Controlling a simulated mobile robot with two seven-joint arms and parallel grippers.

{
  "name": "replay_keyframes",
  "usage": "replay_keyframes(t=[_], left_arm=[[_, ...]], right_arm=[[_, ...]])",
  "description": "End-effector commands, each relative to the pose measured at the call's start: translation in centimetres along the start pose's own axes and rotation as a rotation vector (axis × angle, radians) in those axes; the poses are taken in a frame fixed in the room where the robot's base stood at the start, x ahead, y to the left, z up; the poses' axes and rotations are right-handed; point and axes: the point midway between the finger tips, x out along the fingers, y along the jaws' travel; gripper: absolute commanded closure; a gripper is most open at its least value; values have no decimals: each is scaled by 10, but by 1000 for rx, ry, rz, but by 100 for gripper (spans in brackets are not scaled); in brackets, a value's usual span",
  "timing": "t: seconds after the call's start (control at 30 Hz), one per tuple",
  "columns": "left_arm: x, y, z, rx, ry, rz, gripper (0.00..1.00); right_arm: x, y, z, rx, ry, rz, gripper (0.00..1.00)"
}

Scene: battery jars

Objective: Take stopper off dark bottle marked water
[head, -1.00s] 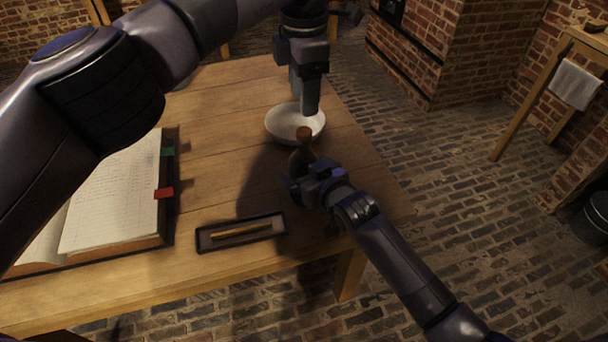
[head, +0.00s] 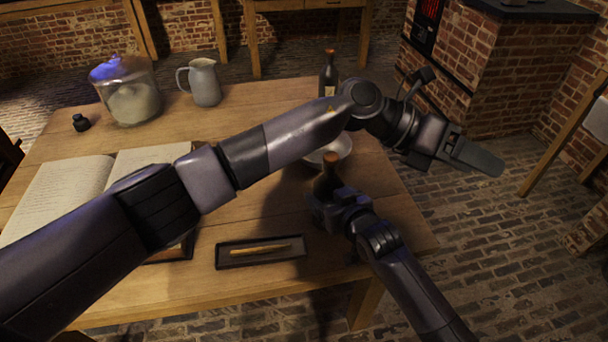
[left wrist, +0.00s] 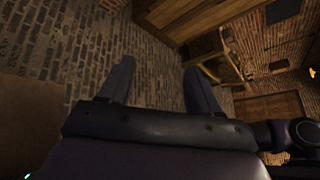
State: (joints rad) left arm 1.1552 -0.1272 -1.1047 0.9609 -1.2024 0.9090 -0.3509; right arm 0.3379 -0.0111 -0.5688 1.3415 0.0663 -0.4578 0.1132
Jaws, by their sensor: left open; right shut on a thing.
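A dark bottle (head: 325,184) with a brown stopper (head: 331,160) in its mouth stands near the table's right front edge. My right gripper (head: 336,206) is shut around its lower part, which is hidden. I cannot read any marking on it. A second dark bottle (head: 328,82) with a pale label and a reddish-brown stopper (head: 330,53) stands at the far edge. My left gripper (head: 480,157) is open and empty, out past the table's right edge, above the floor. Its two fingers (left wrist: 158,68) show apart in the left wrist view, with only floor and furniture beyond.
A white bowl (head: 341,146) sits just behind the held bottle, partly hidden by my left arm. A tray (head: 228,262) with a thin stick, an open book (head: 60,185), a glass jar (head: 128,100), a pitcher (head: 205,84) and an inkwell (head: 80,122) are on the table.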

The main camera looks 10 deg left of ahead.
Motion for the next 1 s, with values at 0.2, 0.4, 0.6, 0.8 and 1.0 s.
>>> replay_keyframes(t=[0.2, 0.4, 0.6, 0.8, 1.0], left_arm=[[-14, -34, 36, -321, -400, -224, 37], [-60, -33, 58, -675, -729, -390, 37], [-115, -5, 54, -1074, -1012, -521, 37], [-164, 34, 17, -1496, -1241, -610, 37], [-195, 64, -44, -1921, -1403, -653, 37]], right_arm=[[0, 0, 1, -1, -2, 0, 80], [0, 0, 1, -1, -2, 0, 80], [0, 0, 1, -1, -2, 0, 80], [0, 0, 1, -1, -2, 0, 80], [0, 0, 1, -1, -2, 0, 80]])
